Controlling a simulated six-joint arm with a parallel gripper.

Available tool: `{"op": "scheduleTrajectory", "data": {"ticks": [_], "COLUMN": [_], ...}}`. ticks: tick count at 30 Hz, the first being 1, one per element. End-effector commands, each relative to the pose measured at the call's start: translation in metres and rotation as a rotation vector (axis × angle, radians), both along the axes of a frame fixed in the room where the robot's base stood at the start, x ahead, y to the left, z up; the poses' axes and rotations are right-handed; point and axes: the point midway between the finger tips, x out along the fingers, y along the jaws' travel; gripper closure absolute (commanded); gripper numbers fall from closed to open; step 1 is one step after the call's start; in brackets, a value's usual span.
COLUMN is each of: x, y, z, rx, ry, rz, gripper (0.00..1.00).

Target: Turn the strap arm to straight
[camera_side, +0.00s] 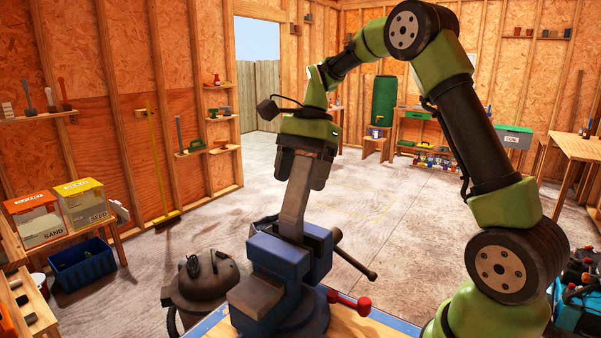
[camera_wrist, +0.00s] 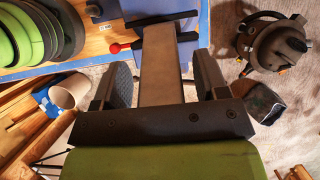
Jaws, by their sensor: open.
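The strap arm (camera_side: 296,208) is a flat grey metal bar standing up out of the blue vise (camera_side: 262,290). In the side view it leans, its upper part toward the right. My gripper (camera_side: 305,172) is at the bar's upper end, pointing down, its fingers on either side of it. In the wrist view the strap arm (camera_wrist: 160,72) runs between the two fingers of my gripper (camera_wrist: 163,82). The fingers are open, with a gap visible on each side of the bar. The bar's foot is hidden in the vise jaws.
The vise stands on a blue-edged bench (camera_side: 365,328). Its dark handle (camera_side: 356,262) sticks out right, and a red-knobbed lever (camera_side: 349,302) is at its base. A shop vacuum (camera_side: 205,288) stands on the floor to the left. The floor behind is mostly clear.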

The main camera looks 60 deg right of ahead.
Motion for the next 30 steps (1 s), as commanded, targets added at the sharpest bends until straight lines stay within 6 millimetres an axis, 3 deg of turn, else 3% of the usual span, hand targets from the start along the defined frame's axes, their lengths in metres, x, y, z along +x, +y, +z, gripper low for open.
{"op": "scheduleTrajectory", "data": {"ticks": [5, 12, 14, 20, 30], "x": [0.000, 0.000, 0.000, 0.000, 0.000], "y": [0.000, 0.000, 0.000, 0.008, 0.034], "z": [0.000, 0.000, 0.000, 0.003, 0.006], "rx": [0.000, 0.000, 0.000, -0.084, -0.417], "ry": [0.000, 0.000, 0.000, 0.001, 0.002], "rz": [0.000, 0.001, 0.001, 0.007, 0.010], "gripper": [0.35, 0.90, 1.00, 1.00, 1.00]}}
